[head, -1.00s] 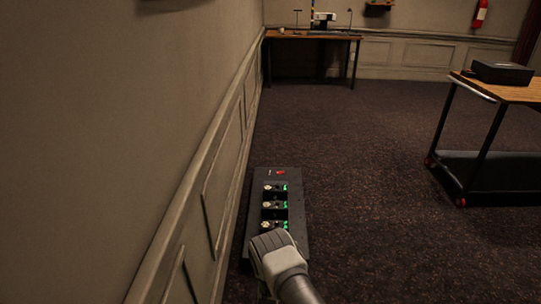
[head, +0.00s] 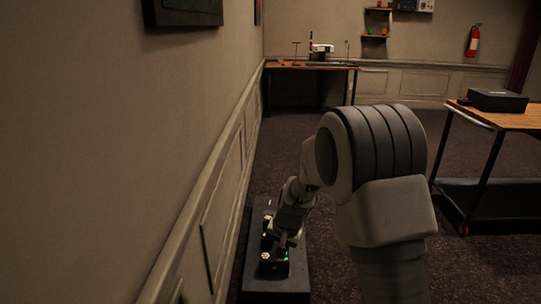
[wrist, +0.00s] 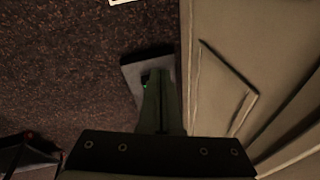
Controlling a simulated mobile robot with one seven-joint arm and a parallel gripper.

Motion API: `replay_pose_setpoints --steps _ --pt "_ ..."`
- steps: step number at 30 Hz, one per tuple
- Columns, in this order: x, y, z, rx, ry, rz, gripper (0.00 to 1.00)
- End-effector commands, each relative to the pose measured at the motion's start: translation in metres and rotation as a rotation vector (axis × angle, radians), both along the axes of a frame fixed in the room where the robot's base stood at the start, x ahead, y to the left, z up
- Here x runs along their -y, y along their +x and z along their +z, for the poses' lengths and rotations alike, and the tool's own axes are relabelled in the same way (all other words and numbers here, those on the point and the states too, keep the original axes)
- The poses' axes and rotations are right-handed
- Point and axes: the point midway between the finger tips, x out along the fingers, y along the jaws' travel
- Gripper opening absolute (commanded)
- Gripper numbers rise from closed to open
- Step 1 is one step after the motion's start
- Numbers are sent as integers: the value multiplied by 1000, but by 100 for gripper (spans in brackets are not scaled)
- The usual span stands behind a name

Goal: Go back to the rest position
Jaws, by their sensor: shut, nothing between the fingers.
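My gripper (wrist: 160,88) is shut and empty in the wrist view, its fingers pointing toward the dark mixing desk. The mixing desk (head: 272,287) is a long dark box at the lower middle of the head view, beside the left wall. My arm hangs in front of and over it and hides much of its top. A pale knob and a green light show on its near part. The desk also shows in the wrist view (wrist: 134,70), partly hidden behind my fingers. The fingertips are hard to make out in the head view.
A wheeled cart (head: 520,121) with a black case (head: 497,100) stands at the right. A wooden table (head: 310,67) is at the back wall. The panelled wall (head: 190,235) runs close along the left. Dark carpet (head: 275,130) lies open between.

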Motion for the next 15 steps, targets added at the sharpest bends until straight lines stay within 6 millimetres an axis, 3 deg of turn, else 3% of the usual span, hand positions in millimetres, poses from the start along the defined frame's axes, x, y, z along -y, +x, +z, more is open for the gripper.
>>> replay_pose_setpoints --steps 1,6,15 --pt "6 -6 23 19 0 10 0" --pt "24 -33 84 65 -12 52 0" --pt "58 -101 166 146 -58 122 0"
